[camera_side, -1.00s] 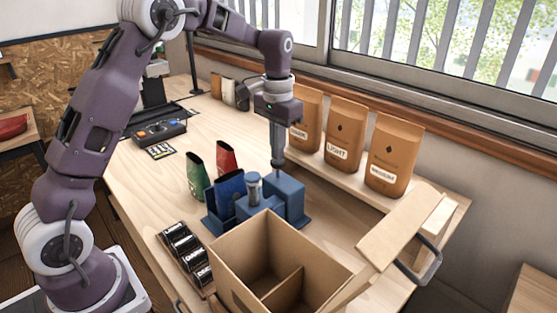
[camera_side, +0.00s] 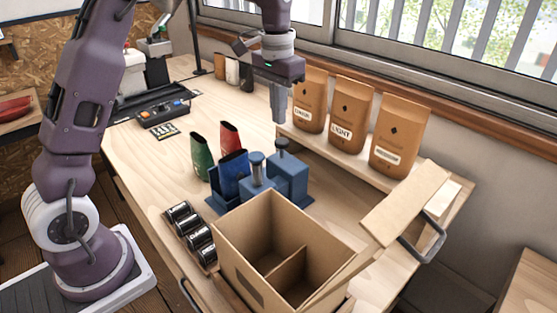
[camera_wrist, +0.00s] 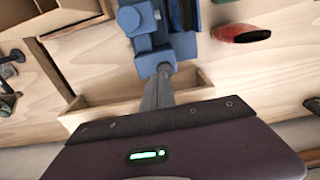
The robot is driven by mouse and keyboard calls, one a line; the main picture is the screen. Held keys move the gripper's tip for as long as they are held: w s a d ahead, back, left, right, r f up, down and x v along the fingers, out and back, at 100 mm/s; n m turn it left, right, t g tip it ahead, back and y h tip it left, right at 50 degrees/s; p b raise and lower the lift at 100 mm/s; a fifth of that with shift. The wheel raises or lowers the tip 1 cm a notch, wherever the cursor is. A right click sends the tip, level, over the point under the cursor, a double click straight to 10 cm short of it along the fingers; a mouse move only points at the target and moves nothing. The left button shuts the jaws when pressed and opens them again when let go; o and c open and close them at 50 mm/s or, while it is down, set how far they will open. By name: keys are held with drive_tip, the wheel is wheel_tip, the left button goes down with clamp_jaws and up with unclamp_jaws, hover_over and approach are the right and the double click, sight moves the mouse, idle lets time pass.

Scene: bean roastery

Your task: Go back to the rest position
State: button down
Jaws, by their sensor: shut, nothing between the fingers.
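My gripper (camera_side: 279,119) is shut and empty. In the side view it hangs pointing down in the air, above and behind the blue stand (camera_side: 288,182) with its round-topped posts. In the wrist view the closed fingers (camera_wrist: 158,88) reach toward the blue stand (camera_wrist: 152,62), which lies beyond the tips. Near the stand are a green bag (camera_side: 201,157), a red bag (camera_side: 230,138) and a dark blue pouch (camera_side: 231,175). The red bag also shows in the wrist view (camera_wrist: 240,33).
An open divided cardboard box (camera_side: 245,255) stands at the front, a flap out to the right. Orange-brown bags (camera_side: 350,115) line the shelf under the window. Several dark tins (camera_side: 190,232) sit left of the box. A control panel (camera_side: 150,112) lies farther back.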

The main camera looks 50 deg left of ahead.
drive_tip(key=s+d+r+t, duration=0.15)
drive_tip(key=s+r, duration=0.25)
drive_tip(key=s, duration=0.4)
drive_tip(key=s+d+r+t, duration=0.1)
drive_tip(key=s+d+r, duration=0.2)
drive_tip(key=s+r, duration=0.35)
drive_tip(key=s+d+f+t, duration=0.1)
drive_tip(key=s+f, duration=0.2)
drive_tip(key=s, duration=0.4)
drive_tip(key=s+d+f+t, duration=0.1)
drive_tip(key=s+f, duration=0.2)
drive_tip(key=s, duration=0.4)
drive_tip(key=shift+s+d+t, duration=0.2)
drive_tip(key=shift+s+t, duration=0.15)
drive_tip(key=shift+s, duration=0.05)
